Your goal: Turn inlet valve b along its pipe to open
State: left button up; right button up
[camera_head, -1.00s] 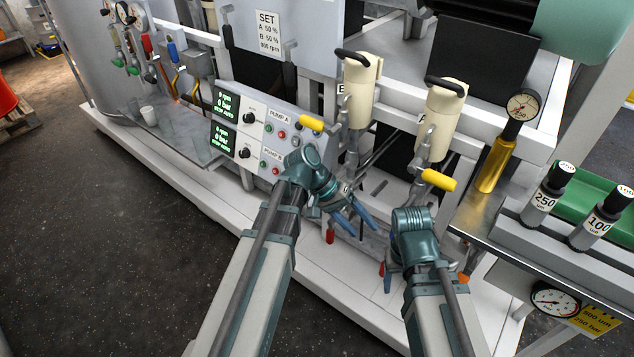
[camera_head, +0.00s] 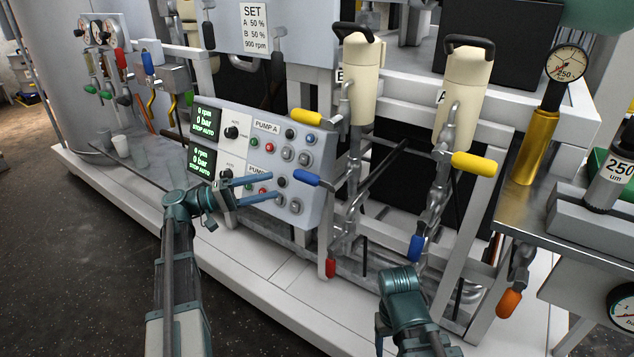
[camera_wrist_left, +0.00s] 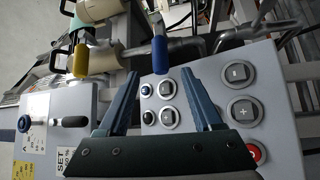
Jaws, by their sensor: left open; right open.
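Two cream cylinders stand on valve piping, the left one (camera_head: 357,82) with a B label beside it and the right one (camera_head: 466,82) by an A. On the B piping are a yellow handle (camera_head: 306,117), a blue handle (camera_head: 306,178) below it pointing left, and a red handle (camera_head: 330,268) pointing down. Which one is inlet valve b is not marked. My left gripper (camera_head: 276,186) is open and empty, its tips just left of the blue handle. In the left wrist view the blue handle (camera_wrist_left: 160,55) shows ahead, centred between the fingers. My right arm's wrist shows low; its fingers do not.
The pump control panel (camera_head: 262,160) lies close behind my left gripper. The A piping carries a yellow handle (camera_head: 475,163) and a blue handle (camera_head: 416,248) pointing down. A steel bench (camera_head: 520,215) with a gauge stands at right. Open floor (camera_head: 90,240) lies at left.

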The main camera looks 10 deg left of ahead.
aim_at(315, 180)
pick_arm(q)
jog(key=p+x, duration=0.2)
jog(key=x, duration=1.2)
jog(key=shift+c, duration=0.2)
grip_shut()
dwell(1.0)
